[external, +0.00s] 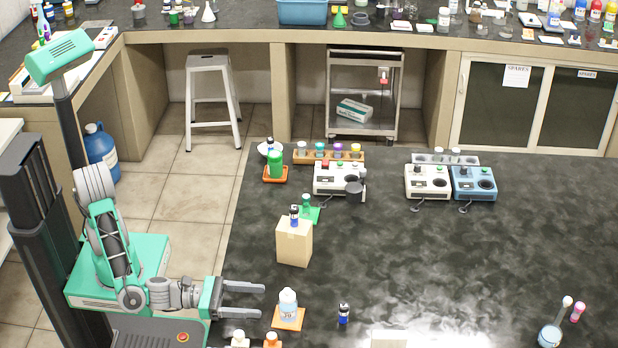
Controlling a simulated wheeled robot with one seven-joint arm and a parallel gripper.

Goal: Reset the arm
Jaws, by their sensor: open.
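My gripper (255,294) is open and empty at the left edge of the dark bench. Its two grey fingers point right. A white bottle (288,303) on an orange mat (287,319) stands just to the right of the fingertips, apart from them as far as this view shows. My arm is bent low beside the bench, with its green base on the floor to the left.
A tan box (294,243) stands behind the gripper. A small dark-blue vial (344,313) stands right of the mat. White and blue instruments (474,184) stand farther back.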

